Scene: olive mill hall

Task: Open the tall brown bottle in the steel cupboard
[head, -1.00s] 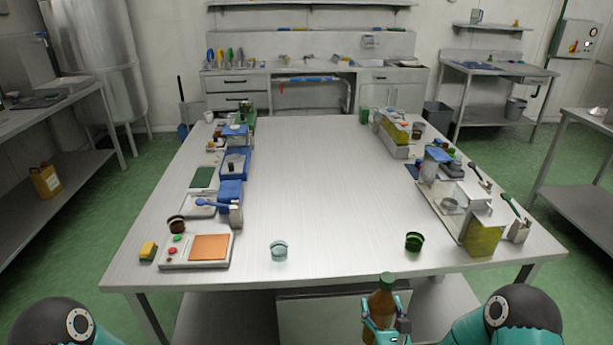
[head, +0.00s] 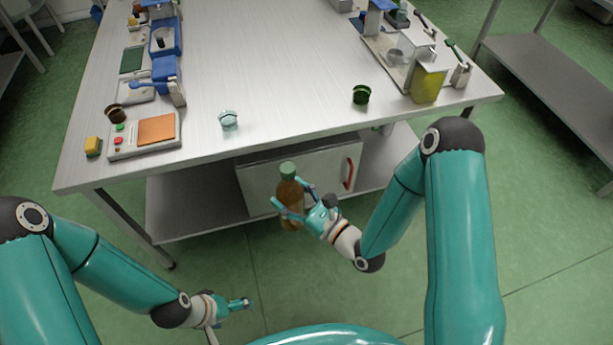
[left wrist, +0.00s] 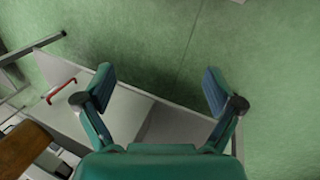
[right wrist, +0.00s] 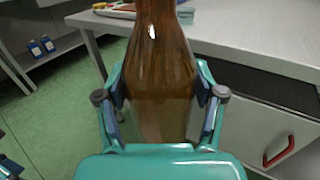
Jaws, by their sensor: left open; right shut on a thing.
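The tall brown bottle (head: 290,200) with a green cap (head: 288,170) is upright in front of the table. My right gripper (head: 292,205) is shut on its body and holds it up in the air. The right wrist view shows the brown glass (right wrist: 163,60) between both fingers; the cap is out of that picture. My left gripper (head: 246,303) is open and empty, low and to the left of the bottle. Its spread fingers (left wrist: 160,95) show in the left wrist view. The steel cupboard (head: 310,175) stands under the table, with a red handle (head: 349,173) on its front.
The steel table (head: 270,60) is above and behind the bottle. A clear glass cup (head: 228,121) and a dark green cup (head: 361,94) stand near its front edge. The table's front leg (head: 135,230) is at the left. The green floor is clear.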

